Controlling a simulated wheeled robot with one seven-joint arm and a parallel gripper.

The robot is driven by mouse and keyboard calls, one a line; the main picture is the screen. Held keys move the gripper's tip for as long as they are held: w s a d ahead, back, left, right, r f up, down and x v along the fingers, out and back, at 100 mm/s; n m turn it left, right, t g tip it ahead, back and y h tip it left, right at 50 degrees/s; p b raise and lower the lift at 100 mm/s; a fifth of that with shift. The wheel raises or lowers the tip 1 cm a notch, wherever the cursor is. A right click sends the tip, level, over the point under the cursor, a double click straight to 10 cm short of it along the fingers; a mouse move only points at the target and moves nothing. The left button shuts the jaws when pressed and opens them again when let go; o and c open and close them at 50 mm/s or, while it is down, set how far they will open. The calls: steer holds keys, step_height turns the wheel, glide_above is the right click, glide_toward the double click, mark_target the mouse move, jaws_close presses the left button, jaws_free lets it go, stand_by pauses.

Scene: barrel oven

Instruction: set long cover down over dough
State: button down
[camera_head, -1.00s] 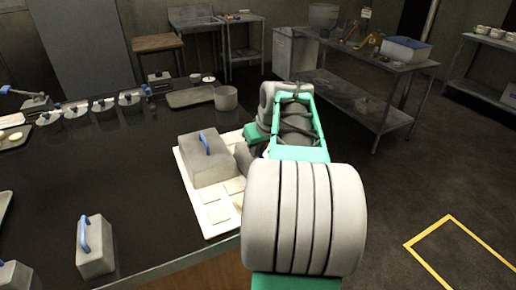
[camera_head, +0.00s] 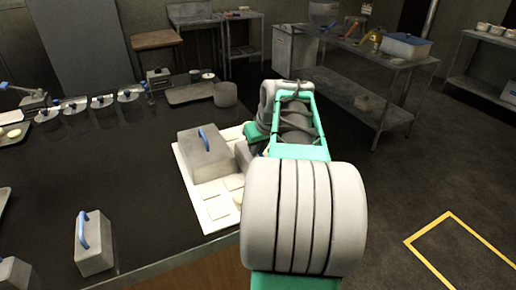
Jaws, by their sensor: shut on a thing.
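A white board (camera_head: 187,168) lies on the dark table near its right edge. Several flat, pale dough pieces (camera_head: 217,208) rest on its front part. A grey box-shaped cover (camera_head: 203,158) with a blue handle stands on the board's left part, its handle free. My gripper (camera_head: 256,134) is at the board's right side, mostly behind my own arm, with its fingertips hidden. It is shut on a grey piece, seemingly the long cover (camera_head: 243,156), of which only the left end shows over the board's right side. I cannot tell whether it touches the board.
Another grey cover with a blue handle (camera_head: 94,246) stands at the table's front left. A grey pot (camera_head: 225,94) and a tray (camera_head: 190,93) stand behind the board. Several round lids with blue handles (camera_head: 102,101) line the back left.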

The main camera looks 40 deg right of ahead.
steer(key=shift+f+b, duration=0.35)
steer(key=shift+f, duration=0.1)
steer(key=c, duration=1.4)
jaws_free()
